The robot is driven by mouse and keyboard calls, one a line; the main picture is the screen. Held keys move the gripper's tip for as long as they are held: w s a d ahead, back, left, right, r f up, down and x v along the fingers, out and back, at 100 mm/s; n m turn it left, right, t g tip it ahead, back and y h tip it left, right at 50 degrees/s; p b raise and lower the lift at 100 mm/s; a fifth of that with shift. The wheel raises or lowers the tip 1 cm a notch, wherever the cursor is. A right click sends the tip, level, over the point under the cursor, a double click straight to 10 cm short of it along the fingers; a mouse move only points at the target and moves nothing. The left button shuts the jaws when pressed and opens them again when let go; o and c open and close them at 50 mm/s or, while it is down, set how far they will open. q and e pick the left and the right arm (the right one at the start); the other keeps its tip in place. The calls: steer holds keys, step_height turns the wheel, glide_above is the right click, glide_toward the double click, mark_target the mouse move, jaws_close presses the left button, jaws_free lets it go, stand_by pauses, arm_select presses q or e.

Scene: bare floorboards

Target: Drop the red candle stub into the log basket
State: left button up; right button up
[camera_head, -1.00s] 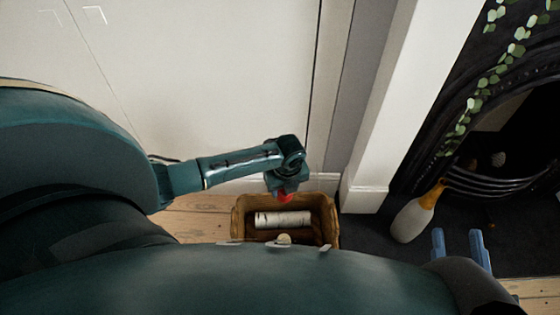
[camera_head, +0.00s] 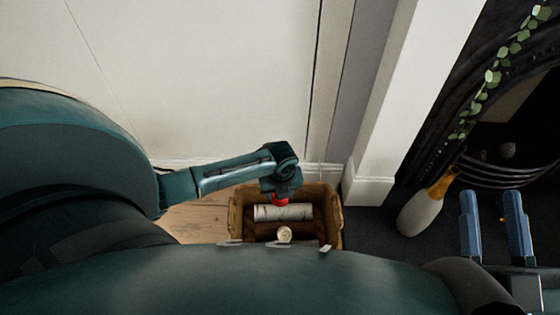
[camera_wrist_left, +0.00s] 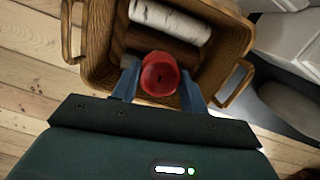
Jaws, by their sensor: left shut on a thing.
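The red candle stub (camera_wrist_left: 160,74) is between the blue fingers of my left gripper (camera_wrist_left: 160,88), which is shut on it. In the left wrist view the stub is over the log basket (camera_wrist_left: 97,40), a brown wicker box with side handles. My right gripper (camera_head: 495,226) is open and empty at the right, over the dark hearth. My own body hides the basket's near side.
Birch logs (camera_head: 284,212) lie in the basket. A white wall and pillar (camera_head: 370,190) stand just behind it. A grey and yellow bottle-shaped vase (camera_head: 420,213) stands on the hearth to the right, before the black fireplace (camera_head: 470,130). Bare floorboards (camera_head: 195,220) lie to the left.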

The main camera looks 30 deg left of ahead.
arm_select(q)
steer(key=o, duration=1.1)
steer(key=shift+c, duration=0.2)
steer(key=shift+r, duration=0.2)
step_height(320, 180, up, 4)
steer(key=p, duration=0.3)
steer(key=shift+s+d+r, duration=0.1)
steer(key=shift+d+r, duration=0.05)
steer(key=shift+r, duration=0.05)
step_height(320, 180, up, 8)
steer(key=s+p, duration=0.1)
steer(key=p, duration=0.3)
steer(key=shift+d+r, duration=0.2)
steer(key=shift+d, duration=0.2)
arm_select(e)
steer(key=shift+s+d+f+g+h, duration=0.2)
steer(key=shift+s+f+g+h, duration=0.15)
steer(key=shift+f+h, duration=0.2)
steer(key=shift+s+d+f+g+h, duration=0.2)
steer(key=shift+f+g+h, duration=0.2)
steer(key=shift+h, duration=0.25)
